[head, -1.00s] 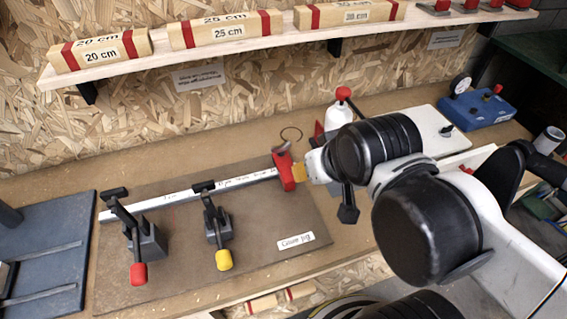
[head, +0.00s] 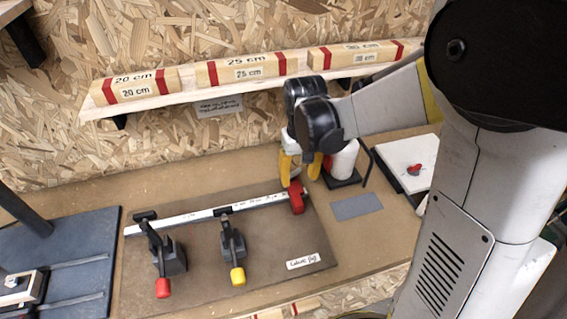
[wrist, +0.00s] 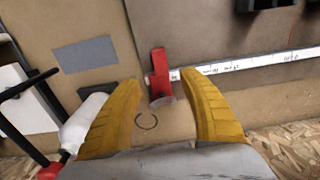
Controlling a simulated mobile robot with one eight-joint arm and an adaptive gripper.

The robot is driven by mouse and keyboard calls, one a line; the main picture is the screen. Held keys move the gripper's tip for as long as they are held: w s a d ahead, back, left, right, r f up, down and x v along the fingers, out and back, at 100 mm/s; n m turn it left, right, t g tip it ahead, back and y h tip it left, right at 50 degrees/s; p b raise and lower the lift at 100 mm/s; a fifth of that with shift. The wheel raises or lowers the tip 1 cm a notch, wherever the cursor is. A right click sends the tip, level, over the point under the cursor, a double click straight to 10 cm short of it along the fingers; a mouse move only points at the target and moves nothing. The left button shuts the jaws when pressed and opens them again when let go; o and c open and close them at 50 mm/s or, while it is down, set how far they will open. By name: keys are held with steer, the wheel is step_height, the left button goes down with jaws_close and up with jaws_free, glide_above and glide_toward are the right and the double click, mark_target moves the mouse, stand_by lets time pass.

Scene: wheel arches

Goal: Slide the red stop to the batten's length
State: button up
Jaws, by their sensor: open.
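The red stop (head: 296,197) sits at the right end of the white marked rail (head: 200,215) on the brown jig board. In the wrist view the red stop (wrist: 160,76) lies ahead of and between my fingertips, with the rail (wrist: 250,65) running off to the right. My gripper (head: 301,172) has yellow fingers and is open and empty, just behind the stop in the head view. Its fingers (wrist: 163,88) are spread wide in the wrist view. I cannot tell whether they touch the stop. Battens marked 20 cm (head: 135,88), 25 cm (head: 246,68) and 30 cm (head: 362,54) lie on the shelf.
Two toggle clamps with red (head: 163,288) and yellow (head: 238,277) handles stand before the rail. A white glue bottle (head: 344,160) stands right of the gripper. A grey plate (head: 356,206) lies on the bench. The shelf (head: 190,99) overhangs behind.

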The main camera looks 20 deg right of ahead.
mark_target(297, 200)
step_height(297, 200, down, 11)
steer(key=b, duration=0.3)
steer(key=shift+w+f+b, duration=0.1)
steer(key=shift+f+b, duration=0.05)
steer(key=shift+b, duration=0.15)
jaws_close()
